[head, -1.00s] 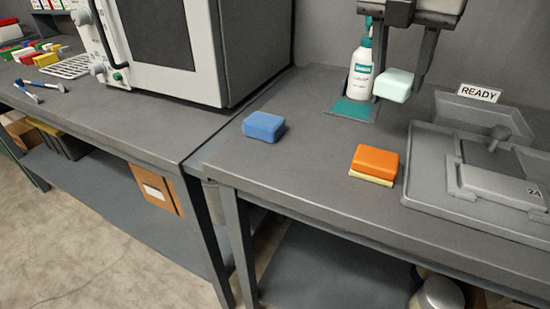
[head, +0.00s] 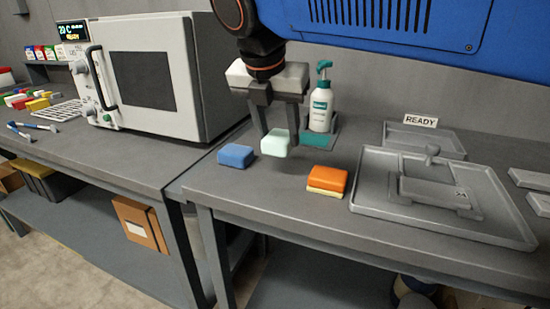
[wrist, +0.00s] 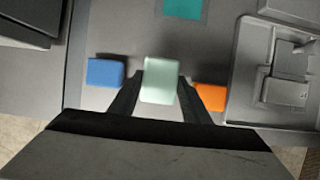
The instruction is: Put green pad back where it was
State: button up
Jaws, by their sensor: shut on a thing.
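The pale green pad (head: 276,143) is held between the fingers of my gripper (head: 271,135), a little above the right-hand bench. It also shows in the wrist view (wrist: 160,80) between the two dark fingers. A blue pad (head: 237,156) lies on the bench to the left of the held pad. An orange pad with a yellow underside (head: 327,180) lies to the right and nearer. In the wrist view the bench between the blue pad (wrist: 105,72) and the orange pad (wrist: 211,97) is partly hidden by the held pad and my fingers.
A white oven (head: 150,70) stands at the left.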

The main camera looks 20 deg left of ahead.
aim_at(279, 154)
jog(key=shift+d+f, duration=0.1)
jog(key=shift+f, duration=2.55)
jog(key=shift+f, duration=0.15)
jog(key=o, duration=1)
jog(key=v, duration=1.2)
jog(key=shift+w, duration=0.1)
